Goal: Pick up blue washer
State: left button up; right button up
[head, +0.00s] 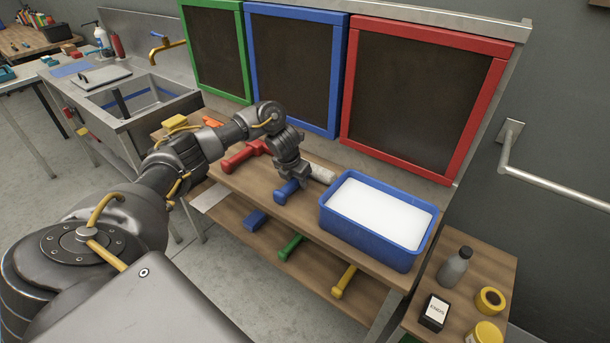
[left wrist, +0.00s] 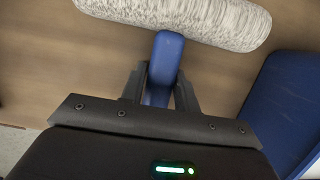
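The blue washer has a blue handle (head: 287,192) and a fluffy white head (head: 321,173), and lies on the upper wooden shelf. In the left wrist view its handle (left wrist: 167,52) points at my gripper and its white head (left wrist: 190,14) lies crosswise beyond. My left gripper (head: 296,172) is down at the washer, with its fingers (left wrist: 160,80) one on each side of the blue handle. The fingers are very close to the handle; I cannot tell if they press on it. The near end of the handle is hidden by the gripper body. My right gripper is not in view.
A blue tub (head: 335,226) of white suds stands right of the washer. A red-handled tool (head: 240,158) lies to the left. Blue, green (head: 290,248) and yellow (head: 344,281) tools lie on the lower shelf. Framed panels (head: 293,68) stand behind. A bottle (head: 455,268) stands front right.

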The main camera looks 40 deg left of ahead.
pick_arm(q)
jog(key=c, duration=0.5)
jog(key=shift+c, duration=0.2)
jog(key=shift+r, duration=0.25)
jog(key=shift+w+r, duration=0.1)
jog(key=shift+r, duration=0.15)
notch_tip(320, 180, up, 3)
jog(key=shift+f, duration=0.15)
jog(key=s+r+p, duration=0.1)
jog(key=r, duration=0.1)
jog(key=s+r+p, duration=0.1)
jog(key=s+r, duration=0.1)
jog(key=s+r+p, duration=0.1)
jog(key=s+r, duration=0.1)
jog(key=shift+a+r, duration=0.15)
jog(key=shift+a, duration=0.15)
jog(key=s+r, duration=0.3)
jog(key=s, duration=0.6)
jog(key=shift+a+r+p, duration=0.2)
jog(key=shift+a+p, duration=0.05)
jog(key=shift+p, duration=0.05)
